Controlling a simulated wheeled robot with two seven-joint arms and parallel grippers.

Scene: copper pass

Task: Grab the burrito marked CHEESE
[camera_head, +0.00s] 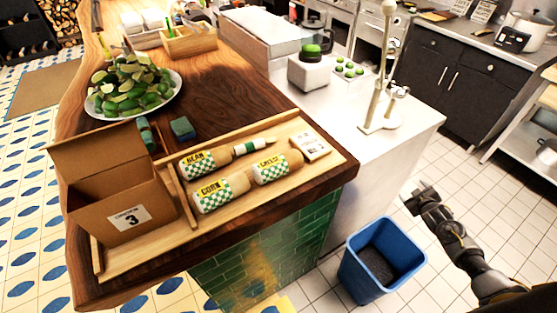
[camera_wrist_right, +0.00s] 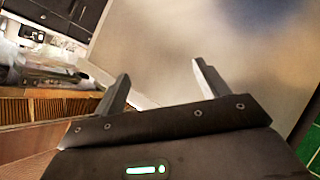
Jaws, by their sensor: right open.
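The burrito marked CHEESE (camera_head: 272,170) lies on the wooden tray, wrapped in green-and-white checked paper with a yellow label. The CORN burrito (camera_head: 220,192) lies to its left and nearer, and the BEAN burrito (camera_head: 205,160) lies behind that. My right gripper (camera_head: 420,198) is open and empty, off to the right of the counter, over the floor beyond the blue bin. Its two fingers stand apart in the right wrist view (camera_wrist_right: 160,85), with nothing between them. No burrito shows in the right wrist view. My left gripper is not in view.
The wooden tray (camera_head: 150,256) also holds a cardboard box (camera_head: 107,190) labelled 3, a marker (camera_head: 255,146) and a small white card (camera_head: 310,145). A plate of limes (camera_head: 133,90) stands behind. A blue bin (camera_head: 381,262) stands on the floor beside the counter.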

